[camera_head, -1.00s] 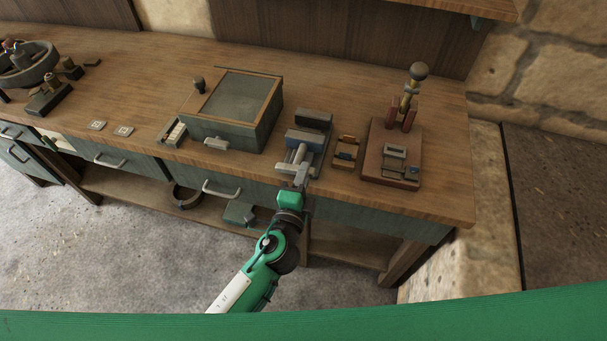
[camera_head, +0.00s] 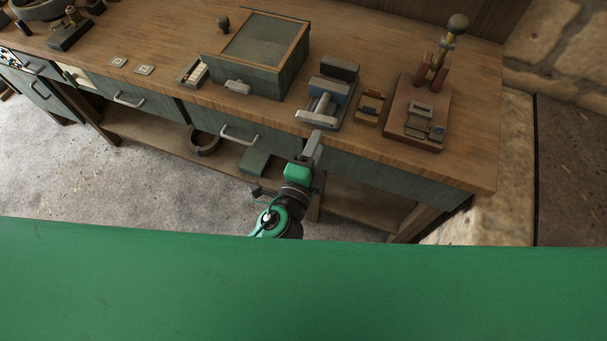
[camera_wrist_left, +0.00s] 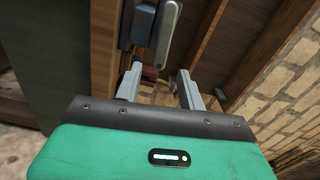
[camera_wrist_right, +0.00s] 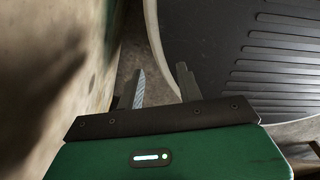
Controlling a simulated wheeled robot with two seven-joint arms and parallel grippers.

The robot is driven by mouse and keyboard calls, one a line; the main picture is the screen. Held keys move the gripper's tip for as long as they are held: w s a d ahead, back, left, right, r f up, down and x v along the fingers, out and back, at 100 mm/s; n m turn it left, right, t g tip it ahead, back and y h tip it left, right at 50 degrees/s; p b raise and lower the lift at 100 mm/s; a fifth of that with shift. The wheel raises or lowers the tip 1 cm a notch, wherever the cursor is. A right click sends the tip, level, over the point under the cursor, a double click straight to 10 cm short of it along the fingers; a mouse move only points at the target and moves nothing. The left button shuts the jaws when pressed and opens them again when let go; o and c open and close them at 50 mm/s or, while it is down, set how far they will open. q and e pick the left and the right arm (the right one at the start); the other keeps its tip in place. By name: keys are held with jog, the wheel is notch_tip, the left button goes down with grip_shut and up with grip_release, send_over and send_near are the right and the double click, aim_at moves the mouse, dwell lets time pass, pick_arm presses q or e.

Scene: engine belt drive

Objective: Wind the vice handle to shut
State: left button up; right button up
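The vice (camera_head: 327,90) has blue and dark jaw blocks and stands at the front edge of the bench. A gap shows between the jaws. Its grey bar handle (camera_head: 315,117) lies crosswise at the front. In the left wrist view the handle (camera_wrist_left: 171,30) is upright beside the blue vice part (camera_wrist_left: 140,22). My left gripper (camera_head: 315,146) is just in front of and below the handle. In the left wrist view its fingers (camera_wrist_left: 160,88) are apart, with the handle beyond their tips. My right gripper (camera_wrist_right: 162,88) is open and empty, outside the head view.
A lidded box (camera_head: 257,60) stands left of the vice. A small wood-and-metal block (camera_head: 371,105) and a red-brown stand with a ball-topped lever (camera_head: 418,112) are to its right. Drawer handles (camera_head: 240,135) stick out below the bench top. A dark ridged round surface (camera_wrist_right: 240,55) is near my right gripper.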

pick_arm(q)
jog(key=b+v, duration=0.2)
jog(key=v, duration=0.6)
pick_arm(e)
jog(key=shift+w+a+f, duration=0.25)
jog(key=shift+w+f, duration=0.65)
jog(key=shift+w, duration=0.3)
jog(key=shift+s, duration=0.1)
